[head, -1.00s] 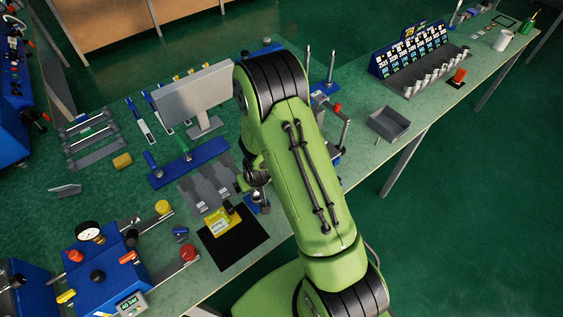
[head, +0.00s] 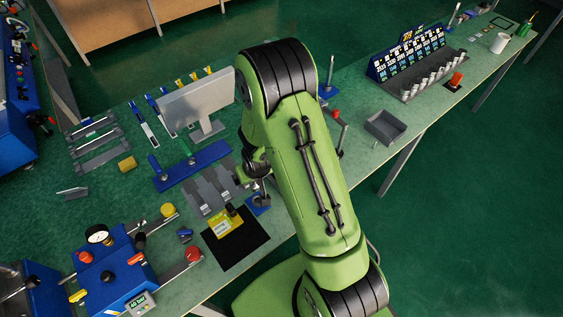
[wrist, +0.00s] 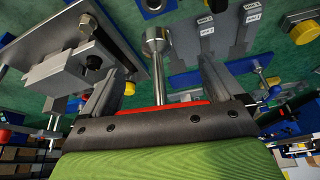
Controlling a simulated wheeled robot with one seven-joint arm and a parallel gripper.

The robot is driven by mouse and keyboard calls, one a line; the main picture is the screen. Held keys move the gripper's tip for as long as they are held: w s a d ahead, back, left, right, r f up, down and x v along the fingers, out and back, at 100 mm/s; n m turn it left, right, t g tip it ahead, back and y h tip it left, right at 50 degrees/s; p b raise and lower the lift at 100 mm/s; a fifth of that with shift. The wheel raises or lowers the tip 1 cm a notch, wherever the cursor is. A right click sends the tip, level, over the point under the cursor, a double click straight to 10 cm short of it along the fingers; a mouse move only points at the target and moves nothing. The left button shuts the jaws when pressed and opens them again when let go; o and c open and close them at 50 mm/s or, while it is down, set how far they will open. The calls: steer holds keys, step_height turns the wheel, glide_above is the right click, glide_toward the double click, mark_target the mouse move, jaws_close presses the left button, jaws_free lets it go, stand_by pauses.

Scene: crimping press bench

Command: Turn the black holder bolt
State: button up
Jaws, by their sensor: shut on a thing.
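In the wrist view, my gripper (wrist: 159,72) has a finger on each side and is shut on a red-handled tool (wrist: 160,107). The tool's red bar spans the fingers, and its steel shaft with a round, socket-like end (wrist: 155,40) points away from me. To the left, close to the left finger, is a grey metal block (wrist: 70,72) with dark round bolt heads; one dark bolt (wrist: 86,24) stands near its upper end. I cannot tell which is the holder bolt. In the head view my arm hides most of the gripper, and no contact with a bolt shows.
In the head view, a monitor (head: 197,102) stands behind a blue rail (head: 192,165). A black mat (head: 237,246), a blue gauge unit (head: 112,270) and a grey bin (head: 386,127) are around my arm. Green tabletop is free between the bin and the number rack (head: 407,62).

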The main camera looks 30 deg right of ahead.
stand_by(0.3)
steer(key=shift+w+d+n+g+y+b, duration=0.55)
steer(key=shift+d+n+y, duration=0.2)
steer(key=shift+d+n, duration=1.4)
steer(key=shift+w+d+n+g+y+b, duration=0.65)
steer(key=shift+d+n, duration=0.75)
steer(key=shift+n, duration=1.4)
steer(key=shift+w+d+n+g+y+b, duration=0.45)
steer(key=shift+d+n+y, duration=0.35)
steer(key=shift+d+n, duration=1.35)
steer(key=shift+a+n, duration=0.3)
steer(key=shift+a, duration=0.05)
